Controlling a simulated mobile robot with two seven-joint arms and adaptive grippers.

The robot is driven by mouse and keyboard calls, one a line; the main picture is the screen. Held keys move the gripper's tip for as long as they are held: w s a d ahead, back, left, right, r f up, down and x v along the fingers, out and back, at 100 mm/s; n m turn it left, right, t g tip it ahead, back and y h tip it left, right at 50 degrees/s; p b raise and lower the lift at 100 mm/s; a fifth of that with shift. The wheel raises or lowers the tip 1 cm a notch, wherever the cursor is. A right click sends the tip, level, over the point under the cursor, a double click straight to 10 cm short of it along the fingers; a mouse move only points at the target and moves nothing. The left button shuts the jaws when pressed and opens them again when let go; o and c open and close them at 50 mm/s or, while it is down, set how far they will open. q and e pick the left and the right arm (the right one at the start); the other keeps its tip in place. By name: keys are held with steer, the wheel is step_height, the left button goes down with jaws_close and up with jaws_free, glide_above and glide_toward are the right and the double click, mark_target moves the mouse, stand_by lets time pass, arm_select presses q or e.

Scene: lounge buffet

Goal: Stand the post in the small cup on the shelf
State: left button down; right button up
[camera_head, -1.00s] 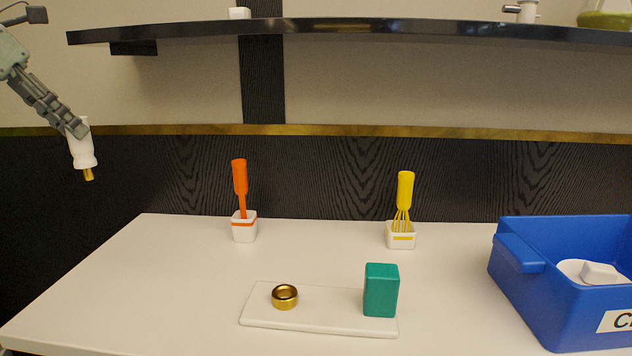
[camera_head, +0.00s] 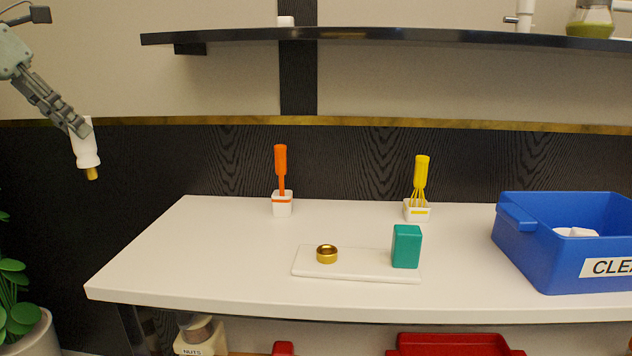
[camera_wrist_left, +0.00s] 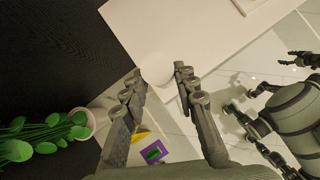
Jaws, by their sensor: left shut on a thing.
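My left gripper (camera_head: 79,130) is shut on the post (camera_head: 88,157), a white piece with a gold tip. It holds the post nearly upright, gold tip down, in the air left of the table. In the left wrist view the post's round white end (camera_wrist_left: 157,68) shows between the fingers of my left gripper (camera_wrist_left: 157,84). A small white cup (camera_head: 286,21) stands on the dark wall shelf (camera_head: 400,37), up and to the right of the gripper. The cup's inside is hidden. A dark gripper, seemingly my right one (camera_wrist_left: 301,60), shows small in the left wrist view.
On the white table (camera_head: 200,255) stand orange (camera_head: 281,160) and yellow (camera_head: 421,170) utensils in white holders. A white board (camera_head: 360,275) bears a gold ring (camera_head: 327,254) and a green block (camera_head: 406,247). A blue crate (camera_head: 560,265) is at right, a plant (camera_head: 12,290) at left.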

arm_select(q)
steer(key=s+d+f+m+g+y, duration=0.1)
steer(key=s+d+f+m+g, duration=0.2)
steer(key=d+f+m, duration=0.4)
steer(key=s+d+f+m+g+y, duration=0.1)
steer(key=s+d+f+m+g, duration=0.3)
steer(key=d+f+m, duration=0.4)
steer(key=s+d+f+m+g+y, duration=0.1)
steer(key=s+d+f+m+g, duration=0.3)
steer(key=d+f+m, duration=0.4)
step_height(320, 180, down, 11)
steer(key=m+g, duration=0.1)
steer(key=m, duration=0.6)
steer(key=shift+m+g, duration=0.3)
steer(key=shift+g, duration=0.1)
arm_select(e)
steer(key=shift+s+a, duration=0.2)
steer(key=shift+s, duration=0.15)
